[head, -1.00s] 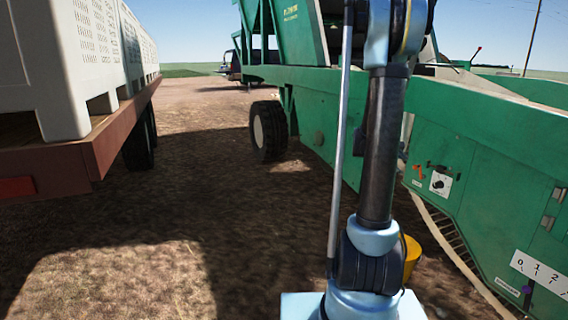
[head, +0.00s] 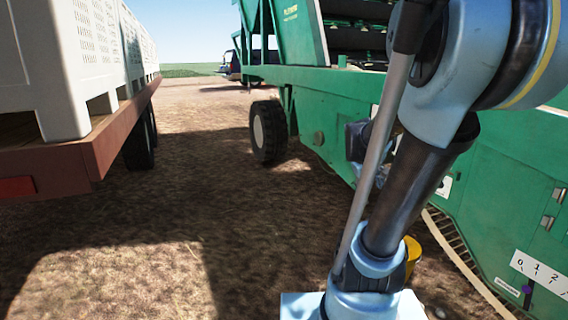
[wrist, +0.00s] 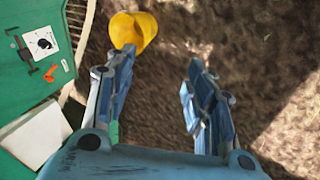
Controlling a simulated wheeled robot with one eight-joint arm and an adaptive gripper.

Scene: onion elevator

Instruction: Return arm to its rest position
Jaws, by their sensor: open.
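My arm rises from its base at the lower middle of the head view and leans to the right, with its elbow at the upper right. My gripper (wrist: 161,88) shows in the wrist view, pointing down toward the ground. Its two blue fingers are apart with nothing between them. In the head view a dark part beside the green machine, behind the arm, may be the gripper, but I cannot tell.
The green elevator machine (head: 335,108) stands close on the right, its control knob panel (wrist: 40,43) left in the wrist view. A yellow hard-hat-like object (wrist: 133,30) lies beyond the fingers. A trailer (head: 75,150) with pale crates (head: 60,70) stands left. Bare ground (head: 200,215) between is clear.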

